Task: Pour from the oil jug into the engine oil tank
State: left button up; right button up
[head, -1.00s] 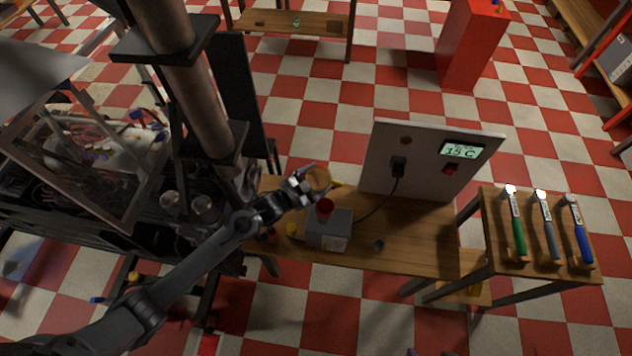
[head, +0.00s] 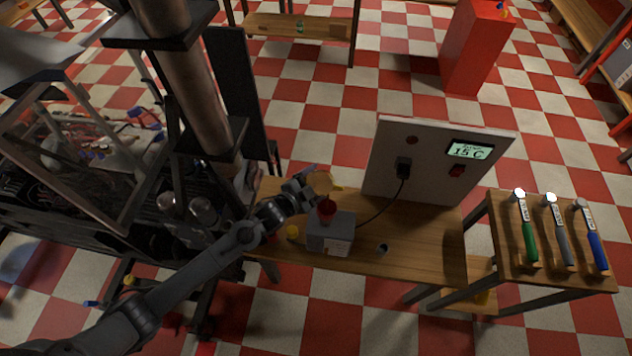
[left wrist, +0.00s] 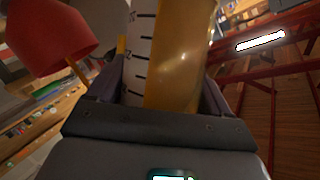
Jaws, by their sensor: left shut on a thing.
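My left gripper (head: 304,187) is shut on the oil jug (head: 321,182), a clear vessel with amber oil. In the left wrist view the jug (left wrist: 180,60) stands between the fingers, with dark marks on a white strip. The engine oil tank (head: 330,235) is a grey box on the wooden bench. A red funnel (head: 327,207) sits on its top. The jug is just above and behind the funnel. The funnel also shows at the upper left of the left wrist view (left wrist: 50,40). I cannot tell whether oil is flowing. My right gripper is not in view.
A white panel (head: 430,165) with a 15 C display stands behind the tank, joined by a black cable.

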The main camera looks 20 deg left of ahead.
pick_arm(q)
jog(key=shift+a+f+m+b, duration=0.1)
jog(key=shift+f+m+b, duration=0.2)
jog(key=shift+b, duration=0.25)
dwell(0.4)
dwell(0.9)
dwell(0.7)
dwell(0.6)
jog(key=shift+w+a+f+m+t+b, duration=0.1)
jog(key=shift+m+t+b, duration=0.2)
jog(key=shift+m+b, duration=0.1)
dwell(0.6)
